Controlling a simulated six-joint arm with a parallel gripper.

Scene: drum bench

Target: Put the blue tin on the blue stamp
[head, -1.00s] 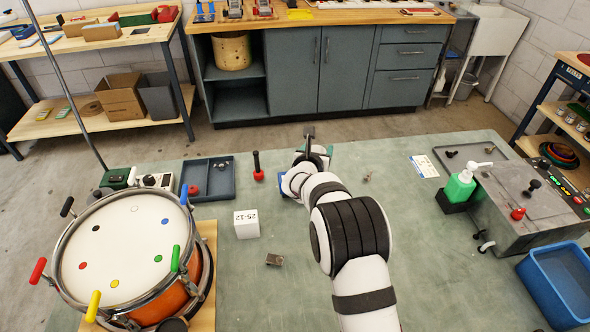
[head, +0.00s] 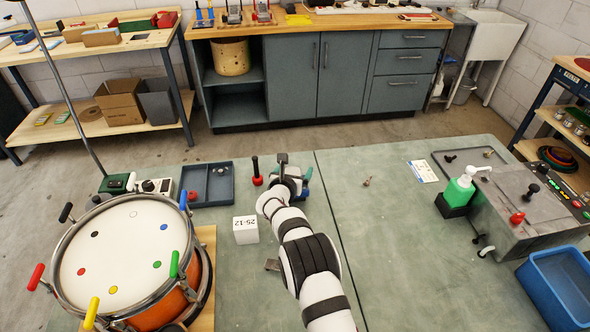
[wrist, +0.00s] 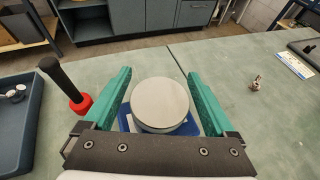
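A round tin top (wrist: 160,104), pale grey and flat, lies between my gripper's green fingers in the wrist view. The tin's sides are hidden, so I cannot see their colour. A flat blue patch with square corners (wrist: 126,120), seemingly the blue stamp, shows beneath the tin. Whether the tin touches it is hidden. My gripper (wrist: 158,76) is open around the tin, with a narrow gap at each side. In the head view my gripper (head: 302,180) is low over the bench, and my wrist hides the tin.
A red-based black-handled stamper (head: 257,176) stands just left of my gripper, beside a blue-grey tray (head: 208,190). A white block marked 25-12 (head: 245,230) is nearer. The drum (head: 125,250) fills the left front. Bench right of my gripper is mostly clear.

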